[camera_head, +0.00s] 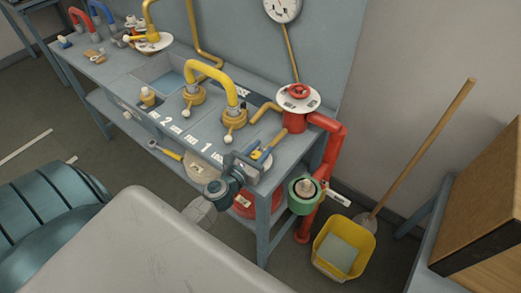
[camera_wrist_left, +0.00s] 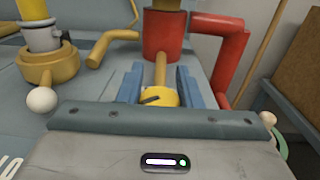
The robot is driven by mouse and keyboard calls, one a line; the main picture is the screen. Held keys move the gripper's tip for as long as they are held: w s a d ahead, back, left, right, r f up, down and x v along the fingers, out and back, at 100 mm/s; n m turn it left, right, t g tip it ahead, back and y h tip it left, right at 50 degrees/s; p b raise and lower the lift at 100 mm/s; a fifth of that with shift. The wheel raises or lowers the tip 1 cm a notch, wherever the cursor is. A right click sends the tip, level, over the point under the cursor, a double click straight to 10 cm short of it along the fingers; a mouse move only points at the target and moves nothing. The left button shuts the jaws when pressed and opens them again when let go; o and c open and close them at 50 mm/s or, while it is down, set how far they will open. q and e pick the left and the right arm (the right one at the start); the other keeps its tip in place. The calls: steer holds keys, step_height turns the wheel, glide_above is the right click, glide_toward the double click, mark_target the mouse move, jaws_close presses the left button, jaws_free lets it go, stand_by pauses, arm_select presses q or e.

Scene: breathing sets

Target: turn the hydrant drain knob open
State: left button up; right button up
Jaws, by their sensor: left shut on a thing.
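The red hydrant (camera_head: 294,121) stands at the right end of the bench, with a white disc and a red handwheel (camera_head: 299,91) on top. A wooden-coloured rod (camera_head: 275,139) comes out of the hydrant's near side and ends in a yellow knob (camera_wrist_left: 158,97). My left gripper (camera_head: 257,155) reaches over the bench's front edge, its blue fingers on either side of the yellow knob, shut on it. The wrist view shows the rod (camera_wrist_left: 161,71) running from the knob to the hydrant (camera_wrist_left: 164,35). The hydrant's top is out of that view. My right gripper is not in view.
Yellow curved pipes (camera_head: 213,72) and valves stand left of the hydrant.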

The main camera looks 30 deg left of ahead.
arm_select(q)
steer(key=shift+n+y, duration=0.4)
steer(key=shift+y, duration=0.3)
steer(key=shift+a+f+n+y, duration=0.15)
steer(key=shift+n+y, duration=0.65)
steer(key=shift+y, duration=0.4)
steer(key=n+y, duration=0.1)
steer(key=y, duration=0.1)
steer(key=n+g+y+b, duration=0.1)
steer(key=y, duration=0.1)
steer(key=shift+a+n+b, duration=0.2)
steer(key=shift+n+b, duration=0.1)
steer(key=shift+n, duration=0.1)
steer(key=n+g+y+b, duration=0.1)
steer(key=y, duration=0.1)
steer(key=n+g+y+b, duration=0.1)
steer(key=n+y, duration=0.1)
steer(key=n+g+y+b, duration=0.1)
steer(key=g, duration=0.1)
steer(key=shift+s+a+y+b, duration=0.3)
steer(key=shift+a+y+b, duration=0.05)
steer(key=shift+a+y, duration=0.05)
steer(key=shift+n+g+y+b, duration=0.45)
steer(key=shift+n+g+y, duration=0.05)
steer(key=shift+n+g, duration=0.1)
steer(key=shift+s+a, duration=0.1)
